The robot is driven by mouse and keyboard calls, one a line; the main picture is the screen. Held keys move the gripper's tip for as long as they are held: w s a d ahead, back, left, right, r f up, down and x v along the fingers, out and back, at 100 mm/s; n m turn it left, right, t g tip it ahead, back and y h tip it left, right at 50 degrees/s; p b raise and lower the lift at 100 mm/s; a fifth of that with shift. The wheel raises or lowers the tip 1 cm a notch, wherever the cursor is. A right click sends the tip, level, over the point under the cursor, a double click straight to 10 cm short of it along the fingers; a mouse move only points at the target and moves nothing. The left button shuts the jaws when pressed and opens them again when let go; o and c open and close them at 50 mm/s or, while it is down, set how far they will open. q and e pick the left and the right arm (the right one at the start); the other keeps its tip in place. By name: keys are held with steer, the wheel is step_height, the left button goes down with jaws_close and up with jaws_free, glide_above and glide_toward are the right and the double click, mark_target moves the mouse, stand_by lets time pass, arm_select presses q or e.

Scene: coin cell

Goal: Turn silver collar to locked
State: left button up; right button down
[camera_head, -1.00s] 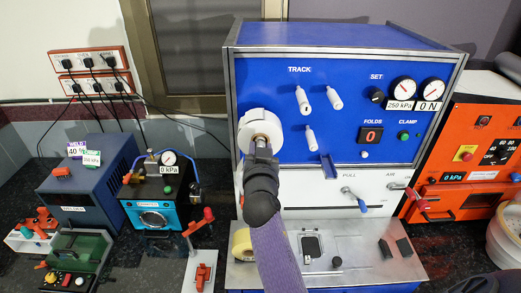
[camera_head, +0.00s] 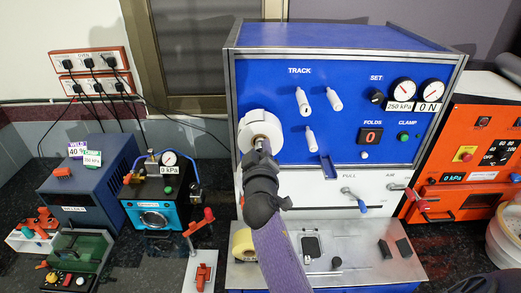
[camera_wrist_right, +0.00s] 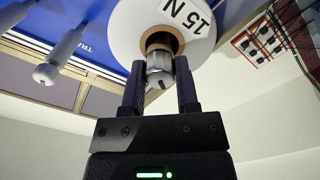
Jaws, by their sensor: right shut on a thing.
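The silver collar (camera_wrist_right: 160,74) sits at the centre of a white round spool (camera_wrist_right: 143,20) marked "15 N", in front of a brown ring. In the head view the white spool (camera_head: 250,122) is on the left of the blue machine's front. My right gripper (camera_wrist_right: 160,85) is shut on the silver collar, one finger on each side of it. In the head view my right gripper (camera_head: 263,150) covers most of the collar. My left gripper is not in view.
The blue machine (camera_head: 345,32) has white TRACK pegs (camera_head: 302,101) right of the spool and a steel shelf (camera_head: 375,270) below. A small black unit with a gauge (camera_head: 160,186) stands to the left. An orange machine (camera_head: 470,150) stands to the right.

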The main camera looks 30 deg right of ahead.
steer(key=n, duration=0.3)
steer(key=shift+n, duration=0.3)
steer(key=shift+n+p, duration=0.6)
steer(key=shift+n, duration=1.2)
steer(key=shift+c, duration=1.8)
jaws_free()
